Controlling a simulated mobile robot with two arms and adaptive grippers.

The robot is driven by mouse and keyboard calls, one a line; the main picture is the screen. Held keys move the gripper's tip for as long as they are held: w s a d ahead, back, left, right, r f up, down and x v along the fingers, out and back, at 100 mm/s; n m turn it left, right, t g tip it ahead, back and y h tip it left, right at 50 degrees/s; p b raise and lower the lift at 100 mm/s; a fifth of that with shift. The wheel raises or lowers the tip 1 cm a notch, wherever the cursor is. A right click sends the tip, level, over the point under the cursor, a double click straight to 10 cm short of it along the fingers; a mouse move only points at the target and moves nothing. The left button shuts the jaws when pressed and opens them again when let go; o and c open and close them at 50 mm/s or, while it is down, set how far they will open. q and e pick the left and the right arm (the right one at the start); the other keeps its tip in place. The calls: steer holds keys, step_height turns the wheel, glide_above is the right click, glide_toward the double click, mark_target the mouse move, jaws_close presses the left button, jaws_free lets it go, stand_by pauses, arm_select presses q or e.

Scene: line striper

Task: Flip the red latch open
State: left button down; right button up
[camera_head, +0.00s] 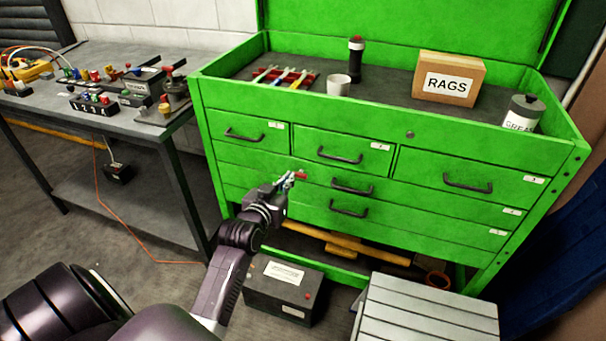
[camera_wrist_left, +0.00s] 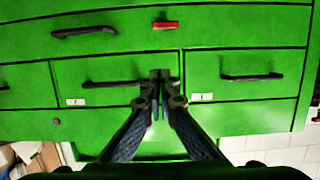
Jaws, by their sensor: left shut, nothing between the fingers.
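The red latch (camera_wrist_left: 165,25) is a small red bar on the front of a wide drawer of the green tool chest (camera_wrist_left: 230,30) in the left wrist view. In the head view the red latch (camera_head: 300,176) shows just right of the tip of my left gripper (camera_head: 288,181). My left gripper (camera_wrist_left: 160,76) is shut and empty, with its fingertips together in front of the drawer fronts. In the wrist view the fingertips sit below the latch, with a gap between them in the picture. I cannot tell whether they touch the chest. My right gripper is not in view.
Black drawer handles (camera_head: 353,187) stick out around the latch. The chest top holds a RAGS box (camera_head: 449,79), a white cup (camera_head: 336,85), a flashlight (camera_head: 356,60) and a grease can (camera_head: 523,113). A black battery box (camera_head: 284,290) stands below, and a cluttered workbench (camera_head: 62,119) at left.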

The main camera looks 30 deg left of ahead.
arm_select(q)
glide_above(300, 174)
steer(key=s+d, duration=0.2)
steer(key=f, duration=0.2)
steer(key=shift+w+a+f, duration=0.1)
steer(key=shift+a+f, duration=0.15)
steer(key=shift+f, duration=0.05)
step_height(300, 174, down, 3)
steer(key=shift+r, duration=0.15)
steer(key=shift+s+f, duration=0.2)
steer(key=shift+f, duration=0.45)
